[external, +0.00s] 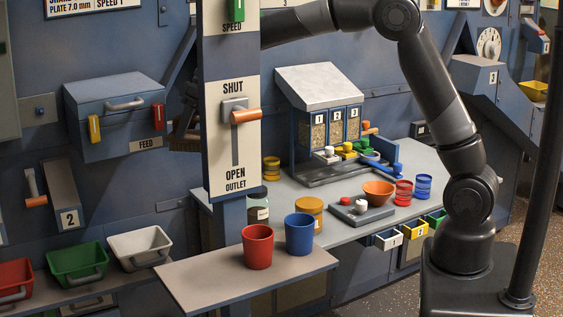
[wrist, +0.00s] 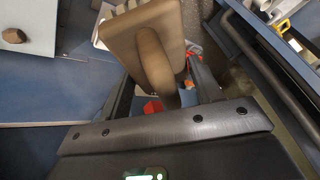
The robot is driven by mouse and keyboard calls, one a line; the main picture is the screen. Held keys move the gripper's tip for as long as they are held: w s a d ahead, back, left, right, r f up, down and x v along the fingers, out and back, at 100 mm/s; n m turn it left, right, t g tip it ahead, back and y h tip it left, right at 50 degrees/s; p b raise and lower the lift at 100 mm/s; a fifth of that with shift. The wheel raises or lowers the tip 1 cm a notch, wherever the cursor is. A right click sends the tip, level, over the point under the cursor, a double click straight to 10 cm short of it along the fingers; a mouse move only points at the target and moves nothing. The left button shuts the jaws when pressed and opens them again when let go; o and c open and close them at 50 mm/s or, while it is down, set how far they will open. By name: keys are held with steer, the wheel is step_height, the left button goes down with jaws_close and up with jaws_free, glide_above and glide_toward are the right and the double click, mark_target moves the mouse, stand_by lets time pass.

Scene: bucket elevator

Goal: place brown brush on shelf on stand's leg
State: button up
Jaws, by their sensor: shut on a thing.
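The brown brush (wrist: 148,28) is between the two fingers of my gripper (wrist: 160,80) in the wrist view. The fingers close on its curved handle, and its flat block lies beyond. In the external view, part of the brush (external: 184,140) shows just left of the stand (external: 233,140). My gripper is mostly hidden behind the stand there. The shelf (external: 205,283) is a flat grey-brown board at the stand's leg (external: 231,222). A red cup (external: 257,247) and a blue cup (external: 299,234) stand on its right half. Its left part is bare.
The FEED box (external: 115,110) is on the wall left of the brush. Red, green and white bins (external: 139,247) stand at lower left. A worktable (external: 330,232) behind the shelf holds jars, an orange bowl (external: 379,193) and a dispenser (external: 320,100).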

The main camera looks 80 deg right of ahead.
steer(key=s+d+m+h, duration=0.15)
steer(key=s+d, duration=0.35)
steer(key=d, duration=0.5)
steer(key=s+d+m, duration=0.2)
steer(key=s+d, duration=0.4)
steer(key=d, duration=0.4)
steer(key=s+d+m, duration=0.1)
steer(key=s+d, duration=0.4)
steer(key=d, duration=0.5)
steer(key=s+d+m+h, duration=0.1)
steer(key=s+d+m, duration=0.2)
steer(key=s+d, duration=0.7)
steer(key=s+d+m+h, duration=0.2)
steer(key=s+d, duration=0.2)
steer(key=s, duration=1.2)
step_height(320, 180, down, 26)
steer(key=shift+s+r, duration=0.1)
steer(key=shift+r, duration=0.1)
steer(key=shift+w+d+r, duration=0.15)
steer(key=shift+w+d, duration=0.05)
steer(key=shift+w, duration=0.05)
steer(key=shift+w+d, duration=0.3)
steer(key=shift+w, duration=0.45)
steer(key=shift+w+d, duration=0.25)
steer(key=shift+w, duration=0.5)
steer(key=shift+w+f, duration=0.15)
steer(key=shift+f, duration=0.45)
